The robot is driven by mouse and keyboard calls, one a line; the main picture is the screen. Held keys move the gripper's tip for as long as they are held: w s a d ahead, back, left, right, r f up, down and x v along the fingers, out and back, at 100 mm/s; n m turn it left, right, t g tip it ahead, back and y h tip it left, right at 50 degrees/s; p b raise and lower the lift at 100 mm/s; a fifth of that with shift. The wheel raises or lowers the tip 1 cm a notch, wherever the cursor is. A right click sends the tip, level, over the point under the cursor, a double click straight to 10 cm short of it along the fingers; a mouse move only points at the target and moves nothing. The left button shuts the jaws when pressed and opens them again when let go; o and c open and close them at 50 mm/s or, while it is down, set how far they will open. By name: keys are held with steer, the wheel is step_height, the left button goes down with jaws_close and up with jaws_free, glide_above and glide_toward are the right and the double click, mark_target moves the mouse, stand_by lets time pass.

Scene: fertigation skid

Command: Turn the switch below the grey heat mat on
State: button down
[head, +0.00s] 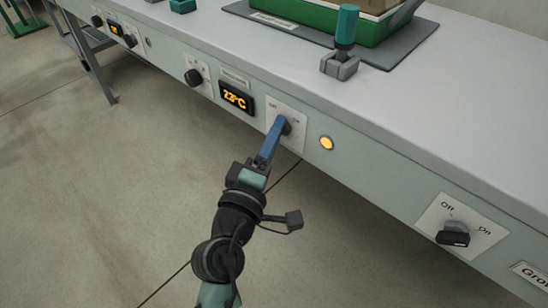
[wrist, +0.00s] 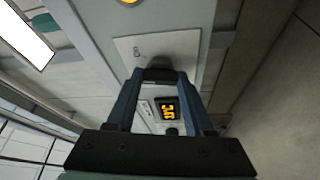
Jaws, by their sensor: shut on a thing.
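The grey heat mat (head: 405,45) lies on the bench top under a green tray. Below it, on the bench's front panel, is a switch with a dark knob (head: 287,127) on a pale plate (head: 294,140). My gripper (head: 279,124) reaches it from the front and below. In the wrist view my gripper (wrist: 159,78) has its two blue fingers on either side of the dark knob (wrist: 160,73), shut on it. The fingers hide much of the knob, and I cannot tell which way it points.
A round amber lamp (head: 327,143) glows right of the switch. A display (head: 237,97) reading 22°C and a round knob (head: 194,77) sit to its left. Another Off/On switch (head: 453,236) is at the lower right. A green-handled item (head: 345,40) stands on the bench.

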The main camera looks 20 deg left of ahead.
steer(key=m+b, duration=0.2)
steer(key=b, duration=0.2)
steer(key=m+t+h+b, duration=0.1)
steer(key=m+b, duration=0.1)
steer(key=b, duration=0.2)
steer(key=m+t+h+b, duration=0.1)
steer(key=m+b, duration=0.2)
steer(key=b, duration=0.2)
steer(key=shift+a+f, duration=0.15)
steer(key=shift+f, duration=0.15)
steer(key=shift+r+m, duration=0.15)
steer(key=shift+m, duration=0.15)
steer(key=shift+c, duration=1.4)
jaws_free()
steer(key=p+v, duration=0.1)
steer(key=v, duration=1.2)
steer(key=shift+w, duration=0.1)
